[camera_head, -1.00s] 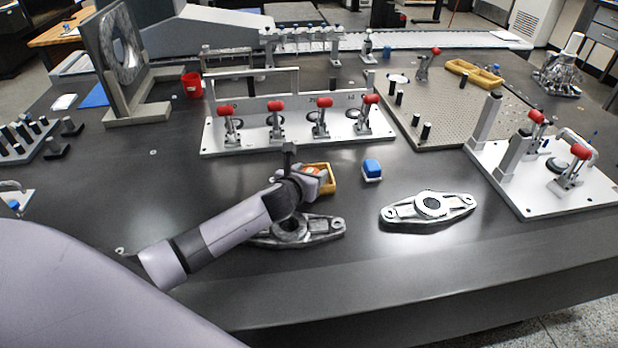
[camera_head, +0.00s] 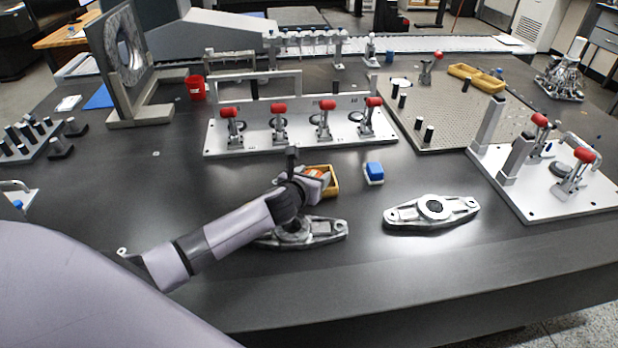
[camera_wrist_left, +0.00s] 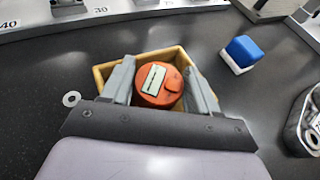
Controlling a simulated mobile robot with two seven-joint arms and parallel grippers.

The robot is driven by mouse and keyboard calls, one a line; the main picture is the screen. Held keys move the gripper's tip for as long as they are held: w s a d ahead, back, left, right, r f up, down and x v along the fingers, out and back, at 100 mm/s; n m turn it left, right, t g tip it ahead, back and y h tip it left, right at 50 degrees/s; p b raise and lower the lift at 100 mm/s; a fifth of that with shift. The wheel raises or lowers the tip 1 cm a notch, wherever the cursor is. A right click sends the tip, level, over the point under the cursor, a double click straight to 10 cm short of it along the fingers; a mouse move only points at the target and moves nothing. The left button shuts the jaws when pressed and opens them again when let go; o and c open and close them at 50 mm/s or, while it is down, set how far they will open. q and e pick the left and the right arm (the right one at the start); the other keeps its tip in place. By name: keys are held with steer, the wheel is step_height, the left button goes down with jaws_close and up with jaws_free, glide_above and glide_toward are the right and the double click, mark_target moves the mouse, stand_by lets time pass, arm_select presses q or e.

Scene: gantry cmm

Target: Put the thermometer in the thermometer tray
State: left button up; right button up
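The thermometer is a round orange piece with a pale display (camera_wrist_left: 158,85). In the left wrist view it sits between the two fingers of my left gripper (camera_wrist_left: 159,80), with no clear gap at its sides. The small yellow thermometer tray (camera_wrist_left: 103,72) surrounds it in that view; whether the thermometer touches the tray floor is hidden. In the head view my left gripper (camera_head: 312,178) is low at the tray (camera_head: 332,186), and a bit of orange shows there. My right gripper is not in view.
A blue block on a white base (camera_head: 374,172) stands right of the tray. A metal bracket (camera_head: 325,229) lies under my left arm, another (camera_head: 432,211) to the right. A fixture plate with red-handled clamps (camera_head: 300,140) stands behind. The front table is clear.

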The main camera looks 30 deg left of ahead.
arm_select(q)
steer(key=shift+s+f, duration=0.3)
steer(key=shift+f, duration=0.15)
steer(key=shift+s+r+g+p, duration=0.1)
steer(key=shift+r+g+p, duration=0.2)
steer(key=shift+p, duration=0.25)
steer(key=p+v, duration=0.4)
steer(key=v, duration=0.1)
steer(key=p+v, duration=0.4)
steer(key=v, duration=0.1)
steer(key=shift+r, duration=0.3)
steer(key=shift+s+r+p, duration=0.2)
steer(key=shift+s+p, duration=0.25)
steer(key=shift+s, duration=0.15)
steer(key=shift+d, duration=0.1)
